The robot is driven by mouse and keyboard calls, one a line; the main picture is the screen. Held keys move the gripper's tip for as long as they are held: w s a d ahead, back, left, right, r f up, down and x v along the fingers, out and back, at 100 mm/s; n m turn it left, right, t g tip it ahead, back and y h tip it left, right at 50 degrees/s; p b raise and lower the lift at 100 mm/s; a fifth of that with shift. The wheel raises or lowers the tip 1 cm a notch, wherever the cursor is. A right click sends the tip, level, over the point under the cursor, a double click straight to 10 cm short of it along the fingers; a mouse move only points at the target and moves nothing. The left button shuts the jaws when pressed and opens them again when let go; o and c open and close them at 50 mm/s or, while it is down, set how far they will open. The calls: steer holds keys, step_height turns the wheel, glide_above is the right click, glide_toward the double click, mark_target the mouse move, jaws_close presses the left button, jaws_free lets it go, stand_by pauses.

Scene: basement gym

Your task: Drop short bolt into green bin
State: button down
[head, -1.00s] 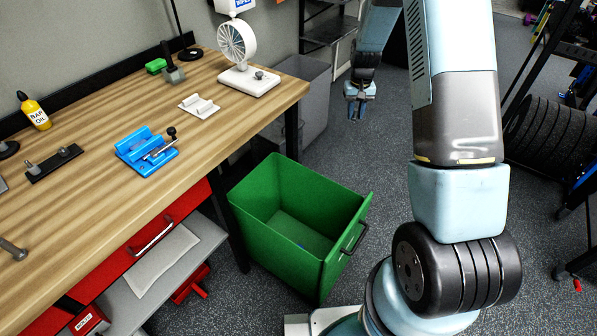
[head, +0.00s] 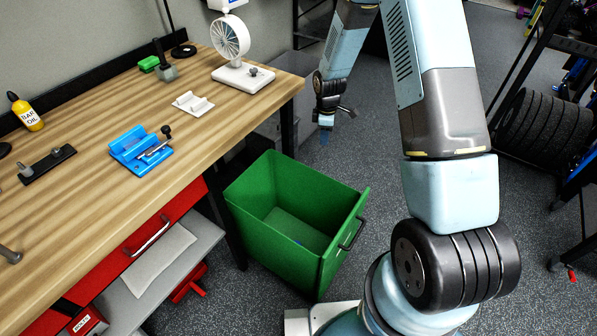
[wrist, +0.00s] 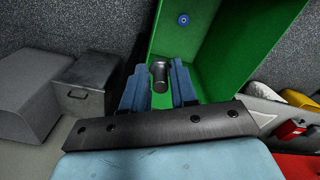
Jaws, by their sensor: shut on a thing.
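My gripper (head: 326,122) hangs in the air beyond and to the right of the green bin's back edge in the head view. In the wrist view my gripper (wrist: 158,84) is shut on a dark, round-ended short bolt (wrist: 159,73), held between the blue fingers. The bolt is too small to make out in the head view. The open green bin (head: 337,262) stands on the floor beside the workbench. The bin also shows in the wrist view (wrist: 215,60), behind the fingers. A small blue thing (head: 298,242) lies inside it.
The wooden workbench (head: 95,195) carries a blue vise (head: 140,150), a white fan (head: 232,50), a yellow bottle (head: 27,112) and another bolt (head: 9,254) at the left edge. Grey boxes (wrist: 80,85) stand near the bin. A weight rack (head: 548,130) is at right.

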steer(key=s+a+f+n, duration=0.4)
steer(key=f+n, duration=0.3)
steer(key=n, duration=0.3)
steer(key=s+a+f+n, duration=0.4)
steer(key=a+f+n, duration=0.2)
steer(key=n, duration=0.3)
steer(key=shift+s+a+f+n, duration=0.35)
steer(key=shift+f+n, duration=0.05)
steer(key=shift+f, duration=0.45)
steer(key=c, duration=0.8)
jaws_free()
steer(key=shift+r, duration=0.15)
